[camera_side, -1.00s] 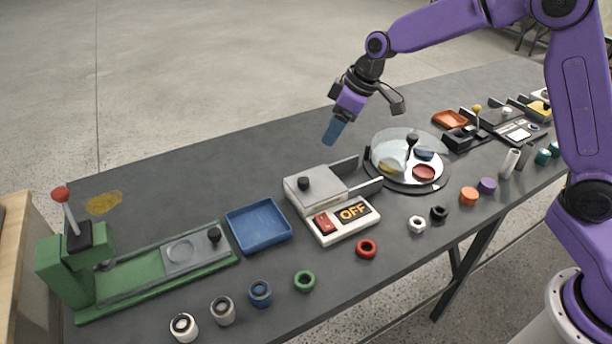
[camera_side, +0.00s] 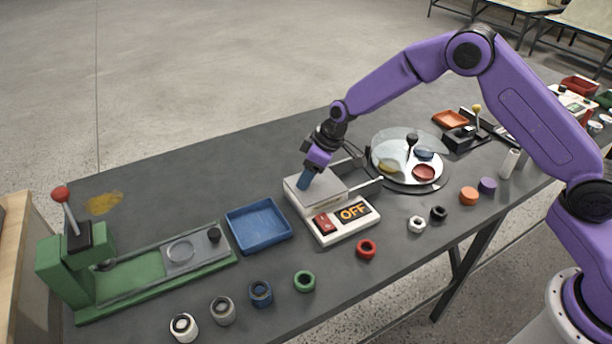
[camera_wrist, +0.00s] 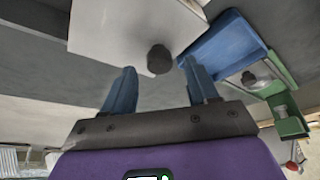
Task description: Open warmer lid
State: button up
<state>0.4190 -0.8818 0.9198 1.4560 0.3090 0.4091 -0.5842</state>
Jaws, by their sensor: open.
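The warmer (camera_side: 342,224) is a white box with a red switch and a display reading OFF, near the middle of the table. Its pale grey lid (camera_side: 328,189) lies flat on top and looks shut. My gripper (camera_side: 303,182) is over the lid in the side view and hides the lid's black knob there. In the wrist view the dark knob (camera_wrist: 159,59) stands on the pale lid (camera_wrist: 118,28), just beyond and between the two blue fingertips. My gripper (camera_wrist: 156,78) is open there, with nothing between its fingers.
A blue tray (camera_side: 259,227) stands left of the warmer, with a green press (camera_side: 130,268) farther left. A round plate with a clear cover (camera_side: 395,146) is behind right. Rings, including a red one (camera_side: 366,249), lie along the front. The back left of the table is mostly clear.

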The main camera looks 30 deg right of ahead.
jog(key=shift+x, duration=0.85)
grip_shut()
send_near(331, 175)
jog(key=x, duration=0.5)
jog(key=shift+f, duration=0.1)
grip_release()
